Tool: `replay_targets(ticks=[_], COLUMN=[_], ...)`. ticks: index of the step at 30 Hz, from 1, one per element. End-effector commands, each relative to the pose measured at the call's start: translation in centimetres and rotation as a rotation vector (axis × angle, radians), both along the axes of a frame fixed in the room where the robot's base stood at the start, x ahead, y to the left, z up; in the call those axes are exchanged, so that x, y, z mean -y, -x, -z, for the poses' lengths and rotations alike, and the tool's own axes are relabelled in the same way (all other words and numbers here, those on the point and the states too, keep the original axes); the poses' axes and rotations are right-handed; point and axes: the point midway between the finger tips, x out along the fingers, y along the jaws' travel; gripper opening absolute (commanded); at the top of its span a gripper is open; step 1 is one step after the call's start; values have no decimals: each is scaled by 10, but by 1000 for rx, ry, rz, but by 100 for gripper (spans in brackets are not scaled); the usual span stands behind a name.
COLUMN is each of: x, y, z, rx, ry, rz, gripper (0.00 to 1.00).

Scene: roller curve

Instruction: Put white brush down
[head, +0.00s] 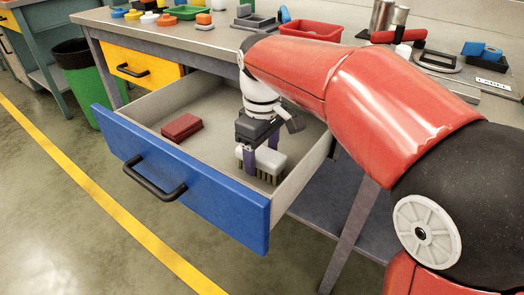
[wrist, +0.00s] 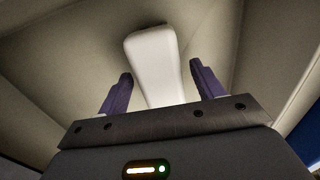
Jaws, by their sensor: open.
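The white brush (head: 268,163) rests bristles down on the floor of the open blue-fronted drawer (head: 185,190), near its right wall. My gripper (head: 259,156) reaches down into the drawer over the brush. In the wrist view, the brush's white back (wrist: 155,65) lies between and beyond the two purple fingers of my gripper (wrist: 158,90). The fingers are open, with gaps on both sides of the brush. Part of the brush is hidden behind my gripper in the head view.
A dark red brush-like block (head: 181,127) lies in the drawer's left part. A closed yellow drawer (head: 140,65) is to the left. The workbench top (head: 215,40) above holds several colored items, a red tray (head: 311,31) and tools. A green bin (head: 78,75) stands at far left.

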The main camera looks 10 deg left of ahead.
Motion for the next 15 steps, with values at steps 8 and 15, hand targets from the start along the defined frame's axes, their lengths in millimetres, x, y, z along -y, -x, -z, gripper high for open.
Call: replay_targets(ticks=[8, 15], x=[0, 0], y=[-1, -1], z=[-16, -67], rx=[2, 3], ry=[-1, -3], rz=[0, 0], gripper=[67, 67])
